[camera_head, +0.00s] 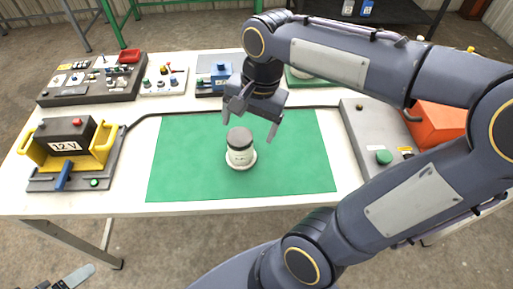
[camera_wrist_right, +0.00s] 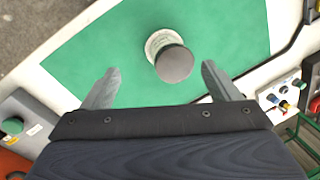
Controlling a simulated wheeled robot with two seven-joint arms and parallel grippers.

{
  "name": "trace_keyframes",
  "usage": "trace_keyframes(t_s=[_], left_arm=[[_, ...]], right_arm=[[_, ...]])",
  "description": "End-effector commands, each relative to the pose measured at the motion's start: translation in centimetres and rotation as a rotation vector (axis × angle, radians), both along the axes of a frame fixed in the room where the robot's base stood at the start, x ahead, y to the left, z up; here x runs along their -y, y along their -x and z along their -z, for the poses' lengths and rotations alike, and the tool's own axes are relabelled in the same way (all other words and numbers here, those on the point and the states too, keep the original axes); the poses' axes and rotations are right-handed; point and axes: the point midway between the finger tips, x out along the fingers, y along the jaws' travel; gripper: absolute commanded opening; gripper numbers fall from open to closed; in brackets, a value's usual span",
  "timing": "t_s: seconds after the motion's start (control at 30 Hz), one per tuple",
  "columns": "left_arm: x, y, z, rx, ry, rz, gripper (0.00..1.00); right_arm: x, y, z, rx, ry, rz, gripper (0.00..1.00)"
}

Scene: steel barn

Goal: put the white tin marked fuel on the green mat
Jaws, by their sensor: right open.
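A white tin (camera_head: 240,155) with a dark grey lid stands upright on the green mat (camera_head: 185,165), near its middle. A pale round rim shows at its foot, and its label is too small to read. The tin also shows from above in the right wrist view (camera_wrist_right: 160,43), beyond and between the fingertips. My right gripper (camera_head: 249,128) is open and empty, its fingers spread just behind and to the right of the tin, apart from it. The wrist view also shows the open right gripper (camera_wrist_right: 160,68). A grey fingertip of my left gripper (camera_head: 72,277) shows at the lower left; its jaws are unclear.
A yellow-handled 12V battery unit (camera_head: 70,145) stands left of the mat. Control panels (camera_head: 90,80) line the back left. A grey panel with a green button (camera_head: 383,157) and an orange box (camera_head: 437,125) are at the right. The mat around the tin is clear.

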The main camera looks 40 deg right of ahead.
Motion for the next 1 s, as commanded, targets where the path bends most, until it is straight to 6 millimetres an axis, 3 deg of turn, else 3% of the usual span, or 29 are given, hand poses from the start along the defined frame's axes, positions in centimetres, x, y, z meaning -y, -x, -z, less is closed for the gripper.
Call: trace_keyframes(t_s=[0.03,0.1,0.33,0.5,0.73,0.9,1.0], left_arm=[[0.0,0.0,0.0,0.000,0.000,0.000,0.84],[0.0,0.0,0.0,0.000,0.000,0.000,0.84],[0.0,0.0,0.0,0.000,0.000,0.000,0.84],[0.0,0.0,0.0,0.000,0.000,0.000,0.84],[0.0,0.0,0.0,0.000,0.000,0.000,0.84],[0.0,0.0,-2.2,0.000,0.000,0.000,0.84],[0.0,0.0,-2.4,0.001,0.000,0.000,0.84]], right_arm=[[0.0,2.0,0.4,0.068,-0.024,-0.101,0.83],[-0.4,4.2,1.1,0.173,-0.040,-0.268,0.83],[-2.2,8.6,3.7,0.468,0.019,-0.651,0.83],[-2.8,9.4,4.4,0.543,0.060,-0.747,0.83],[-2.8,9.4,4.4,0.543,0.061,-0.754,0.83],[-2.8,9.4,2.2,0.543,0.061,-0.754,0.83],[-2.8,9.4,2.0,0.543,0.061,-0.754,0.83]])
